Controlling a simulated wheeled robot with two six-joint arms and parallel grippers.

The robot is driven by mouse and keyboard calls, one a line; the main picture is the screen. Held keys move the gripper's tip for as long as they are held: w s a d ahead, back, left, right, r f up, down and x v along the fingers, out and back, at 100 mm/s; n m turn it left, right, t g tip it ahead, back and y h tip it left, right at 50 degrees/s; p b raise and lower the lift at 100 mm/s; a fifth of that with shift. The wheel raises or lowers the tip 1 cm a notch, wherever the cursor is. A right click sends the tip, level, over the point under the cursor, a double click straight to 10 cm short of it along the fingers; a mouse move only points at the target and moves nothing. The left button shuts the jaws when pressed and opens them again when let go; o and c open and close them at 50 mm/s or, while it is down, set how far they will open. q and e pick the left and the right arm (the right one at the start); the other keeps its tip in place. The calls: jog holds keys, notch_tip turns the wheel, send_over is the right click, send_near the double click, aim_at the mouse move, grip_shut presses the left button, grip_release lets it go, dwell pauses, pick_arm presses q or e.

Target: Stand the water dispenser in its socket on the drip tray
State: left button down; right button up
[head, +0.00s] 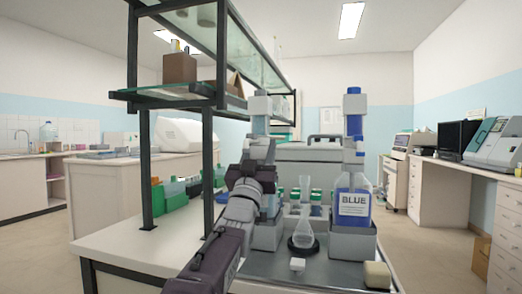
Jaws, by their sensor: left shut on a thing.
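The water dispenser (260,106) has a pale grey top and a clear neck and stands upright left of centre. My left gripper (262,168) is shut on it around its upper body and hides much of it. The dispenser's lower part shows just above a grey socket (265,238) on the drip tray (335,272); I cannot tell whether it is fully seated. The blue-filled dispenser labelled BLUE (353,205) stands in the right-hand socket (352,240). My right gripper is not in view.
A clear flask (304,228) stands on a dark round base between the sockets. A small white block (297,264) and a cream block (377,275) lie at the tray's front. A shelf frame (222,70) rises close on the left. Green-topped vials (316,195) stand behind.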

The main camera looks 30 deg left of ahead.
pick_arm(q)
jog(key=shift+s+r, duration=0.1)
jog(key=shift+r, duration=0.05)
jog(key=c, duration=0.7)
grip_release()
jog(key=shift+f, duration=0.2)
jog(key=v, duration=0.8)
jog(key=shift+s+d+f+b, duration=0.1)
jog(key=shift+s+f+b, duration=0.15)
jog(key=shift+s+b, duration=0.1)
